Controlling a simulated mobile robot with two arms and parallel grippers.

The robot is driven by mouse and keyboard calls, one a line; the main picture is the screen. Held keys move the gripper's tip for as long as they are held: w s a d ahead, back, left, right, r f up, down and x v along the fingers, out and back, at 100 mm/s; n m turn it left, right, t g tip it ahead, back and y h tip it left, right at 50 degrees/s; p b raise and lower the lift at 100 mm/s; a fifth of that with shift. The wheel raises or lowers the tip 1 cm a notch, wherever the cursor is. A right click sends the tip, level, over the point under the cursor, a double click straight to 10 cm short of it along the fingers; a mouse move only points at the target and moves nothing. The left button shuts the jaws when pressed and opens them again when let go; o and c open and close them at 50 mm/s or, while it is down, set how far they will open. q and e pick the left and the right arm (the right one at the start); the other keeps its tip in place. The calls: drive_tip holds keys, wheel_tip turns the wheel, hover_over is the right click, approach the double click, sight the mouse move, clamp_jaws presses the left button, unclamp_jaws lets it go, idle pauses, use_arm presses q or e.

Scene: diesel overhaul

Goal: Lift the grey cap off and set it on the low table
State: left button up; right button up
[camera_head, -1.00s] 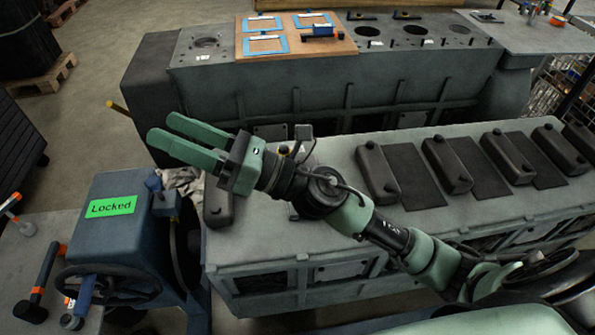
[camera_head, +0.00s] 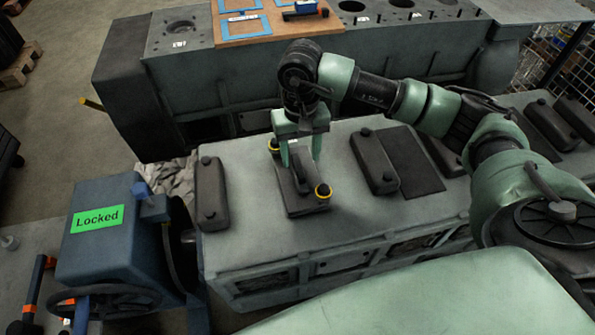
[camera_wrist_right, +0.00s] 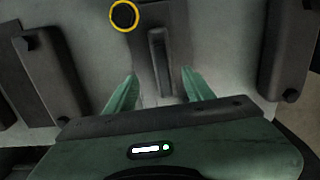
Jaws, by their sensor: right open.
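A narrow dark grey raised piece, seemingly the grey cap (camera_wrist_right: 160,62), stands on a dark plate (camera_head: 312,203) on the engine block; in the head view my gripper partly hides it. Yellow-ringed knobs are at the plate's far left (camera_head: 273,145) and near right (camera_head: 323,192). My right gripper (camera_head: 300,158) points down over this plate, open. In the right wrist view its fingers (camera_wrist_right: 160,77) are apart, one toward each side of the raised piece's near end. I cannot tell whether they touch it. My left gripper is out of view.
Similar dark covers stand left (camera_head: 211,195) and right (camera_head: 373,162) of the plate. A blue machine labelled "Locked" (camera_head: 110,235) adjoins the block's left end. A grey bench (camera_head: 22,255) with tools is at far left; I cannot tell whether it is the low table.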

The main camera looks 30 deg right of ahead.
sight(298, 164)
drive_tip(key=f, duration=0.1)
drive_tip(key=f+p, duration=0.1)
drive_tip(key=f, duration=0.1)
drive_tip(key=f+p, duration=0.1)
drive_tip(key=shift+a+f, duration=0.25)
drive_tip(key=shift+f, duration=0.25)
clamp_jaws()
drive_tip(key=shift+w+r, duration=0.1)
drive_tip(key=shift+w, duration=0.1)
